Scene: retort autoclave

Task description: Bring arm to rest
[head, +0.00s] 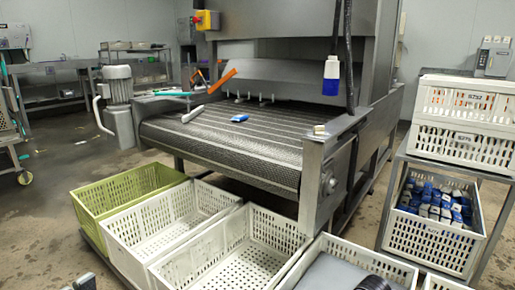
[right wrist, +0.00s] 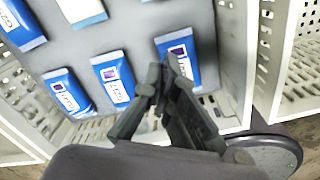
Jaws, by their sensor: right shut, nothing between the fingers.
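My right gripper (right wrist: 166,72) is shut and empty in the right wrist view. Its fingertips overlap the lower edge of a blue-and-white pouch (right wrist: 182,48); I cannot tell whether they touch it. Several similar pouches, one of them at the left (right wrist: 66,92), lie spaced out on a grey sheet (right wrist: 135,30) between white slatted crate walls. In the head view, a dark ribbed part of my right arm shows at the bottom right, over a crate with a grey sheet (head: 335,278). At the bottom left edge, only a small dark piece of what seems my left gripper (head: 82,283) shows.
A metal conveyor (head: 225,140) holds a blue pouch (head: 240,118). In front stand a green crate (head: 95,205) and empty white crates (head: 150,225), (head: 235,240). At right, a rack holds a crate of pouches (head: 432,245) beneath stacked crates (head: 465,110).

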